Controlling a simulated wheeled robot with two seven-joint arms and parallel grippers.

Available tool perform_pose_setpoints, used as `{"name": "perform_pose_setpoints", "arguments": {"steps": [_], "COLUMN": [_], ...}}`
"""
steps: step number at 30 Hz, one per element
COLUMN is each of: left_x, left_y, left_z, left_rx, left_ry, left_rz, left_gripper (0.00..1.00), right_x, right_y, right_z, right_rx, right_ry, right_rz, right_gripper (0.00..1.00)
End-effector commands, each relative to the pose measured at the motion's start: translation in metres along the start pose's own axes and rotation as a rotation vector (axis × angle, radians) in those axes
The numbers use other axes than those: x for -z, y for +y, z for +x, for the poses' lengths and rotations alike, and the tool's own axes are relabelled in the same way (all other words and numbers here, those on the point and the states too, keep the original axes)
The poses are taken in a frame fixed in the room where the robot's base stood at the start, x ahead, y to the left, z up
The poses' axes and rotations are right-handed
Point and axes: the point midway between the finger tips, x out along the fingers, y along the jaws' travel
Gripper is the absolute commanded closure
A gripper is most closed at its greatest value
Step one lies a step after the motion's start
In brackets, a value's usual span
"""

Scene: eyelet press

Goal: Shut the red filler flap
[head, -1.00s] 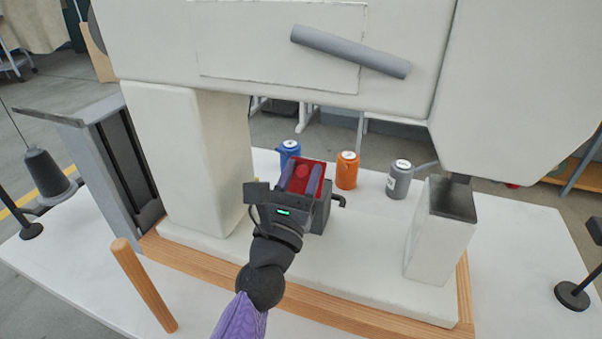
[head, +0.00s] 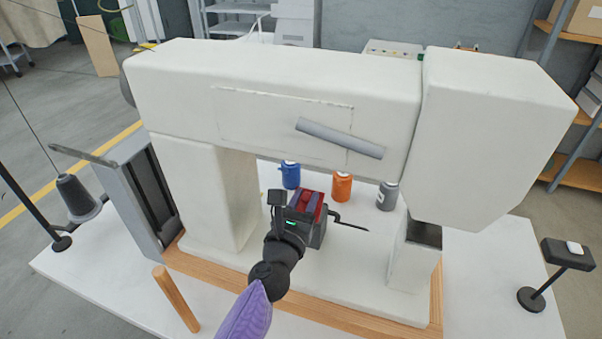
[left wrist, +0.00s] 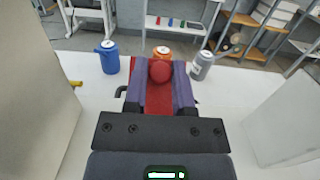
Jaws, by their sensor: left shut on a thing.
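The red filler flap (head: 320,208) is on a small dark grey box (head: 318,236) beneath the white arm of the large press. It also shows in the left wrist view (left wrist: 159,101), with a round red knob (left wrist: 160,71) on it. My left gripper (head: 308,202) is shut on the knob, one purple finger on each side; the fingers also show in the left wrist view (left wrist: 159,82). The gripper hides part of the flap and box, so I cannot tell how far the flap stands open. My right gripper is not in view.
Blue (head: 291,176), orange (head: 342,187) and grey (head: 387,196) oil cans stand behind the box. The white press (head: 270,90) arches overhead, with a pillar (head: 235,200) at left and a post (head: 412,265) at right. A wooden peg (head: 177,300) stands in front.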

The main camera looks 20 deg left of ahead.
Motion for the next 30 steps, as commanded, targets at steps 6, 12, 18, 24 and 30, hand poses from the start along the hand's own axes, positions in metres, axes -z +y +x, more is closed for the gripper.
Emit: {"name": "perform_pose_setpoints", "arguments": {"steps": [6,12,18,24,30], "left_x": [-0.016,-0.007,0.005,0.015,0.02], "left_y": [0.0,0.001,0.001,0.005,0.007], "left_z": [0.012,0.02,0.026,0.029,0.03], "left_rx": [-0.001,-0.002,-0.003,-0.014,-0.017], "left_ry": [0.202,0.384,0.539,0.657,0.731], "left_rz": [0.001,0.0,0.001,0.003,0.004], "left_gripper": [1.0,1.0,1.0,1.0,1.0], "right_x": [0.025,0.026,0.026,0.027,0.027], "right_y": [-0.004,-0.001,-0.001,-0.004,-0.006], "right_z": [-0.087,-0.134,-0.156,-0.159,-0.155], "right_rx": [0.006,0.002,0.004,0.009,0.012], "right_ry": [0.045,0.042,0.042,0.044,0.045], "right_rz": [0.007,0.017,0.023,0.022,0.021], "right_gripper": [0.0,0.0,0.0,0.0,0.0]}}
